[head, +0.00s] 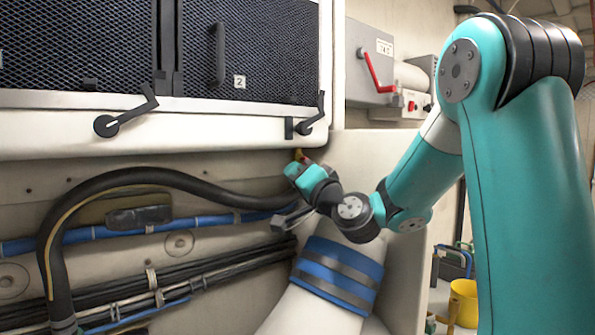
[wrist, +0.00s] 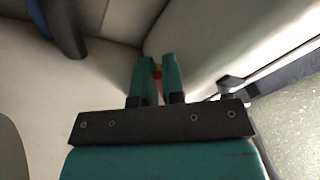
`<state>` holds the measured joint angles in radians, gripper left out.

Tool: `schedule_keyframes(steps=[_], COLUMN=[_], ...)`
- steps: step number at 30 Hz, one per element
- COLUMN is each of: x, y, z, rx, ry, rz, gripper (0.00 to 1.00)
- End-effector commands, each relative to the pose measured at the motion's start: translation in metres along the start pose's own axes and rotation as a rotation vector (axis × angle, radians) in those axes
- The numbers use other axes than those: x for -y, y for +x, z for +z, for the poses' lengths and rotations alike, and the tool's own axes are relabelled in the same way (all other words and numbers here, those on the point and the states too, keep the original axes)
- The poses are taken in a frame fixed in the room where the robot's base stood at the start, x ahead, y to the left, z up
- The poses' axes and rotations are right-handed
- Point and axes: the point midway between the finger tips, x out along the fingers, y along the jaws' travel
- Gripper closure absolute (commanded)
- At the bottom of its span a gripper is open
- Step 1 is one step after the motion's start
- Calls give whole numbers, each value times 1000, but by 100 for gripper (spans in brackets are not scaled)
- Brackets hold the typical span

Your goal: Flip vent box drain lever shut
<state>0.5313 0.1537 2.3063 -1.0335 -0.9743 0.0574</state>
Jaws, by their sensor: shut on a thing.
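A small lever with a yellow part (head: 298,154) and some red shows just under the lower edge of the white box (head: 200,135). I take it for the drain lever. My gripper (head: 296,167) reaches up to it from below and hides most of it. In the wrist view, the two teal fingers of my gripper (wrist: 158,75) are close together with the small red and yellow lever (wrist: 157,71) between them. They are shut on it. Its exact angle cannot be told.
Black latch handles (head: 125,115) sit on the white box front, one close above my gripper. A thick black hose (head: 150,178) and blue pipe run left of it. A wide white duct with a blue band (head: 335,278) stands below. A grey box with a red handle (head: 375,72) is at upper right.

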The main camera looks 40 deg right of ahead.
Motion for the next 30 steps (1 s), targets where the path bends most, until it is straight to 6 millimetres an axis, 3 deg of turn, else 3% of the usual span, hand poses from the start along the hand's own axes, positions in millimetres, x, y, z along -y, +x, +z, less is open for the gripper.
schedule_keyframes(steps=[15, 30], x=[24, 30], y=[6, 8], z=[-6, -10], rx=[-79, -142], ry=[426, 703], rz=[107, 174], gripper=[100, 100])
